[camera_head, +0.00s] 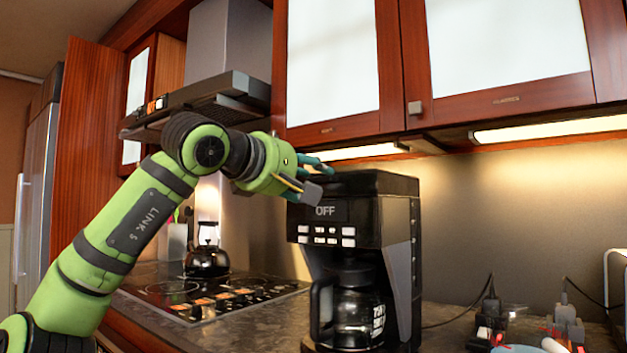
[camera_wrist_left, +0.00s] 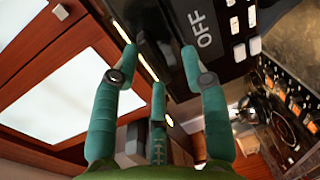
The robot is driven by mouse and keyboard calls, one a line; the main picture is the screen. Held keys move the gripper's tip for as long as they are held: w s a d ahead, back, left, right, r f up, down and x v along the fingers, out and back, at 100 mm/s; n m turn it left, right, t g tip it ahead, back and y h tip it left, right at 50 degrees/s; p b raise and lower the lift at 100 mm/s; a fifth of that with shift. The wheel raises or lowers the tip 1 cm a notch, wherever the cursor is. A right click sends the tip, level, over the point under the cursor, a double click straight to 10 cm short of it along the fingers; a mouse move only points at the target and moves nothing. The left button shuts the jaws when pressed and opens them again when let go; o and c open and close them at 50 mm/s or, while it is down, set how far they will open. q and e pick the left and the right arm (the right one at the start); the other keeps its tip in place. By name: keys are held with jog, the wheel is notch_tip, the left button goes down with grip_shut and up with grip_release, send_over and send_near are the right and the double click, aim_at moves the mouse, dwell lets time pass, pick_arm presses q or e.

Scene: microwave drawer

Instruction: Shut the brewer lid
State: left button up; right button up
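The black brewer (camera_head: 395,235) stands on the counter at centre right, with an "OFF" display and silver buttons on its front. Its lid (camera_head: 375,182) looks level with the top of the body, with no raised panel visible. A glass carafe (camera_head: 358,308) sits inside the brewer. My left gripper (camera_head: 316,178) is at the brewer's upper front left edge, its teal fingers spread and empty. In the left wrist view the fingers (camera_wrist_left: 158,68) are apart, over the brewer's black front (camera_wrist_left: 225,60). I cannot tell whether they touch it. My right gripper is out of view.
A stovetop (camera_head: 210,292) with a kettle (camera_head: 207,258) lies left of the brewer. Wall cabinets (camera_head: 345,125) hang close above it. Plugs and cords (camera_head: 492,315) clutter the counter at right. A range hood (camera_head: 205,100) is at upper left.

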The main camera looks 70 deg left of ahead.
pick_arm(q)
jog(key=v, duration=1.1)
jog(key=shift+s, duration=0.15)
jog(key=shift+r, duration=0.1)
